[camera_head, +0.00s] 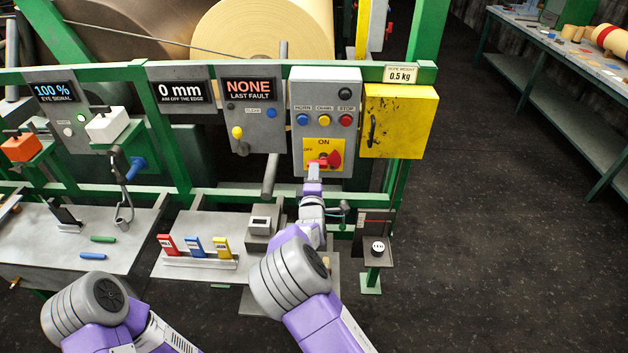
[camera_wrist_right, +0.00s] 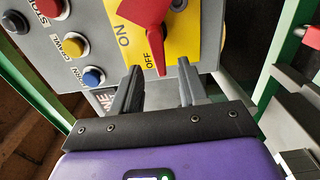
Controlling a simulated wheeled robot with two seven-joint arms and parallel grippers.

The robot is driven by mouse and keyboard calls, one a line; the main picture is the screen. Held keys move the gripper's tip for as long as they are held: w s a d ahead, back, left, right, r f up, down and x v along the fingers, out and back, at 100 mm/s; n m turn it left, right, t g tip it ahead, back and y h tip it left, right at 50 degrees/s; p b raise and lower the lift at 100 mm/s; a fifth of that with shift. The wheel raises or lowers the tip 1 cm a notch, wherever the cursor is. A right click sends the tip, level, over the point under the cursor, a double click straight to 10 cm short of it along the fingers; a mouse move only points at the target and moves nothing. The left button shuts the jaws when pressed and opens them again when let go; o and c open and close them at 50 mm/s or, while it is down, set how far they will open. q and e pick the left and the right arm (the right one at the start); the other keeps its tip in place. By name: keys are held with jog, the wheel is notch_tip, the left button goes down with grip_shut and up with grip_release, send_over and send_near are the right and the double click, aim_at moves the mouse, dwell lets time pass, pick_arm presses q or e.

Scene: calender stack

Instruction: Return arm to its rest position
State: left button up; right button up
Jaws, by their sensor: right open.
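My right gripper (camera_head: 315,166) is at the grey control box (camera_head: 341,85), just in front of the red rotary switch (camera_head: 334,160) on its yellow ON/OFF plate (camera_head: 313,145). In the right wrist view my right gripper (camera_wrist_right: 160,80) is open, its two grey fingers apart. The tip of the red switch (camera_wrist_right: 148,22) shows between the fingertips, close beside the OFF lettering; no grip on it shows. My right arm (camera_head: 292,275) reaches up from the bottom middle. My left arm (camera_head: 85,310) is low at the bottom left, and its gripper is out of view.
A yellow box (camera_head: 397,120) sits right of the control box. Green frame bars (camera_head: 180,160) surround the panels. Below are a shelf with red, blue and yellow tags (camera_head: 195,246) and a small pedestal (camera_head: 378,250). The dark floor (camera_head: 490,230) at right is clear.

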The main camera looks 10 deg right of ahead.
jog(key=shift+v, duration=0.95)
jog(key=s+d+f+m+g+y, duration=0.1)
jog(key=s+d+f+m+g, duration=0.15)
jog(key=s+f, duration=0.45)
jog(key=s+d+f+m+g, duration=0.1)
jog(key=s+f+m+g, duration=0.25)
jog(key=f, duration=0.75)
jog(key=s+d+f+m+g+y, duration=0.1)
jog(key=s+d+f+m+g, duration=0.15)
jog(key=s+f, duration=0.4)
jog(key=s+a+f+m+g+y, duration=0.2)
jog(key=s+a+f+m+g, duration=0.15)
jog(key=s, duration=0.35)
jog(key=s+a+f+m+g+y, duration=0.2)
jog(key=s+a+f, duration=0.1)
jog(key=s+f, duration=0.3)
jog(key=s+a+r+m+g+y, duration=0.2)
jog(key=s+a+m+y, duration=0.1)
jog(key=s+a, duration=0.4)
jog(key=s, duration=0.3)
jog(key=shift+s+r+m+g, duration=0.25)
jog(key=shift+r+m+g, duration=0.05)
jog(key=shift+r+g, duration=0.1)
